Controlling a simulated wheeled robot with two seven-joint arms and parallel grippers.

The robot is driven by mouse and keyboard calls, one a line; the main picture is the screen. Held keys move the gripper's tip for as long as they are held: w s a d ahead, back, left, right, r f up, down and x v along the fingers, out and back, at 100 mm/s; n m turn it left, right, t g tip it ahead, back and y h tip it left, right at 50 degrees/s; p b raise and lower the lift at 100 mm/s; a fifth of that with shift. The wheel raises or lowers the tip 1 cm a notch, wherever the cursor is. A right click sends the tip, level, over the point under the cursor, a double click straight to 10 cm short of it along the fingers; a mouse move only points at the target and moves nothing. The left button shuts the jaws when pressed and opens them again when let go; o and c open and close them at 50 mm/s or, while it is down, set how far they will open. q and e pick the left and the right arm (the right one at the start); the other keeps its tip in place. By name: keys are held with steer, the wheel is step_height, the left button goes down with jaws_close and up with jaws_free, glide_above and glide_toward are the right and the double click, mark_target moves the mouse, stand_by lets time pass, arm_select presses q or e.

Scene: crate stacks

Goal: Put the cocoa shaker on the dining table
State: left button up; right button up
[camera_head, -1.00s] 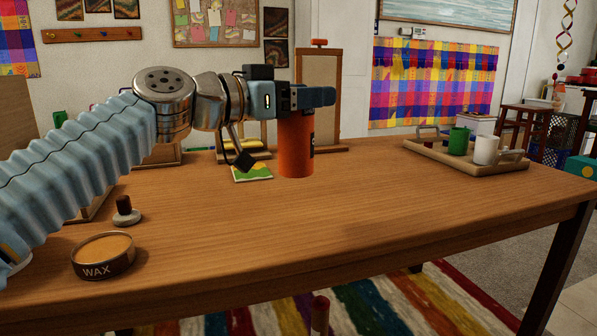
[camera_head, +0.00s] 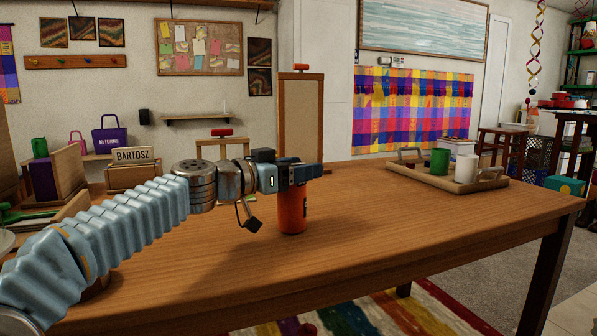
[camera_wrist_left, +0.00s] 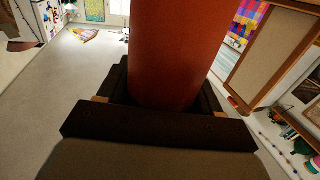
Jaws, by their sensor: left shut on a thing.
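An orange-red cylinder (camera_head: 292,213), which looks like the cocoa shaker, stands upright in my left gripper (camera_head: 296,174). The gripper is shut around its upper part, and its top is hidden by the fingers. The wooden table (camera_head: 400,222) lies beneath it. I cannot tell whether its base touches the tabletop or hangs just above. In the left wrist view the cylinder (camera_wrist_left: 178,50) fills the middle between the dark jaws. My right gripper is not in view.
A wooden tray (camera_head: 480,184) with a green mug (camera_head: 440,161) and a white mug (camera_head: 466,168) stands at the table's right. The table's middle is clear.

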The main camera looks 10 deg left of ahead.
arm_select(q)
steer(key=shift+f+b, duration=0.15)
steer(key=shift+b, duration=0.15)
steer(key=o, duration=1.6)
steer(key=shift+r+p, duration=0.3)
steer(key=shift+p, duration=0.15)
steer(key=b+v, duration=0.2)
steer(key=v, duration=1)
steer(key=shift+f+b, duration=0.1)
steer(key=shift+b, duration=0.25)
